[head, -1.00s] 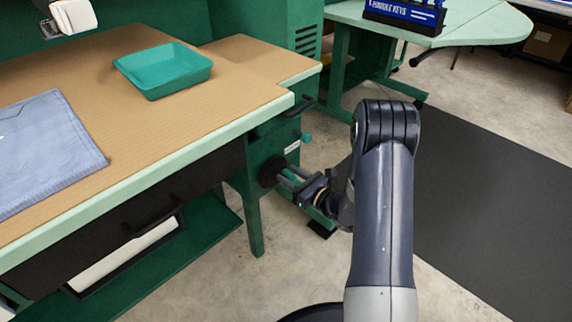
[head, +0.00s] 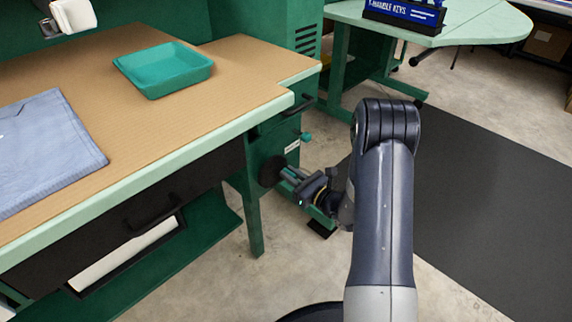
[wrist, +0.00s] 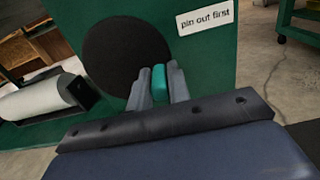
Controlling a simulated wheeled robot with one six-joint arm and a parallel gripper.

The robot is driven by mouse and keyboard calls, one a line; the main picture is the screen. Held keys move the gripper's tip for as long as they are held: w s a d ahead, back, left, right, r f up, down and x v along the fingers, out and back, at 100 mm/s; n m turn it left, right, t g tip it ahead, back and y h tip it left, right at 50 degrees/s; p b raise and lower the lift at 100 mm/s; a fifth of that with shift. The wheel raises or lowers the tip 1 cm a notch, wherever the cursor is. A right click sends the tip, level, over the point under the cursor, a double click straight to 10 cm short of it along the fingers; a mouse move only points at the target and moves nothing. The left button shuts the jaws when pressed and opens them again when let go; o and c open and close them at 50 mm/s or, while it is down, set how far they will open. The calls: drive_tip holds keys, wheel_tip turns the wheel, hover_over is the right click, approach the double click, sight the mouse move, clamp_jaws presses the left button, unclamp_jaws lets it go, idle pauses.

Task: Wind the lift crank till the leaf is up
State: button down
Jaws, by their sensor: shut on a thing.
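The crank's dark round disc (wrist: 120,52) is on the green cabinet side in the wrist view; it also shows in the head view (head: 270,171). Its teal grip (wrist: 159,84) stands out from the disc's right part. My gripper (wrist: 159,78) is shut on this grip, one grey finger on each side. In the head view my gripper (head: 290,175) is low beside the cabinet, partly behind my arm. A white label (wrist: 206,18) right of the disc reads "pin out first". A small teal knob (head: 306,137) sits above it. I cannot tell which part is the leaf.
The brown bench top (head: 230,95) holds a teal tray (head: 165,70) and a folded blue cloth (head: 45,145). A black drawer handle (head: 152,214) sticks out below its edge. A pale green table (head: 485,25) stands behind. Floor and dark mat (head: 490,200) at right are clear.

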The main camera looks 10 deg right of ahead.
sight(265, 184)
drive_tip(key=shift+a+f, duration=0.1)
drive_tip(key=s+a+f, duration=0.1)
drive_tip(key=a+f, duration=0.1)
drive_tip(key=shift+s+a+f+b, duration=0.2)
drive_tip(key=shift+s+f+b, duration=0.1)
drive_tip(key=shift+s+f, duration=0.1)
drive_tip(key=shift+s+a, duration=0.15)
drive_tip(key=shift+a, duration=0.05)
drive_tip(key=shift+r, duration=0.1)
drive_tip(key=shift+a+r, duration=0.15)
drive_tip(key=shift+a, duration=0.05)
drive_tip(key=shift+s+a+r+p, duration=0.2)
drive_tip(key=shift+s+a+r, duration=0.3)
drive_tip(key=shift+a, duration=0.2)
drive_tip(key=shift+s+a+r+p, duration=0.15)
drive_tip(key=shift+s+a+r, duration=0.25)
drive_tip(key=shift+s+a, duration=0.2)
drive_tip(key=shift+a, duration=0.1)
drive_tip(key=shift+r, duration=0.1)
